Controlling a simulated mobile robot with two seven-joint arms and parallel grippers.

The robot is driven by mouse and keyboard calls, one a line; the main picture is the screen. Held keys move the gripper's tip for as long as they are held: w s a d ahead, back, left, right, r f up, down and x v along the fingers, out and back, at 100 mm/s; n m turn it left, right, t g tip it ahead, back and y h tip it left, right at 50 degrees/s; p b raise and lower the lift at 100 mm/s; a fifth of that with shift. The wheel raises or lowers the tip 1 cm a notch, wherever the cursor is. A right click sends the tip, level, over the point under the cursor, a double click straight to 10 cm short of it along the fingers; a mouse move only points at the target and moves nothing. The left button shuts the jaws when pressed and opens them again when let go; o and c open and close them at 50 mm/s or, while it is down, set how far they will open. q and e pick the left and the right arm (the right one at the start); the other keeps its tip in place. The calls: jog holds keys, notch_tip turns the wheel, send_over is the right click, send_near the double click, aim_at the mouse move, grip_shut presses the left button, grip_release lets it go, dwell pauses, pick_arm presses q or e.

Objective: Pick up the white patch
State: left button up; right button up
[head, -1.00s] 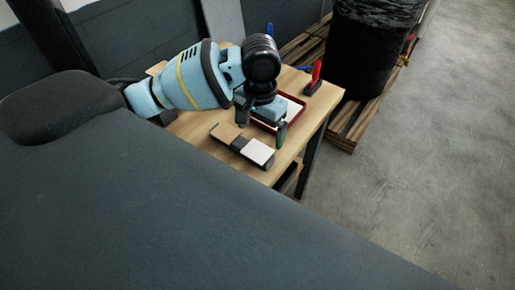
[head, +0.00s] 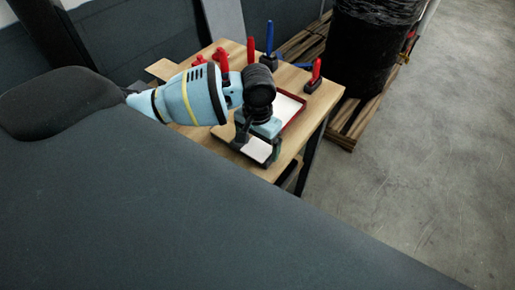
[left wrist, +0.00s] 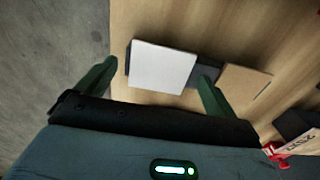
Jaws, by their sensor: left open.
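The white patch (left wrist: 162,67) is a flat white square on a dark block, on the wooden table. In the head view the white patch (head: 257,149) is partly covered by my left gripper (head: 258,155). In the left wrist view my left gripper (left wrist: 153,80) is open, with one green finger at each side of the white patch. The right finger is close to the patch's right edge; the left finger is a little apart from its left edge. I cannot tell the height of the fingertips over the table. My right gripper is not in view.
A tan patch (left wrist: 244,85) lies beside the white one, with dark material between them. A red-rimmed tray (head: 296,118) stands behind my gripper. Red and blue tools (head: 269,42) stand at the table's back. The table's edge is close to the white patch.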

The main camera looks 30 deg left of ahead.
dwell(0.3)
pick_arm(q)
jog(key=c, duration=1)
jog(key=shift+c, duration=0.2)
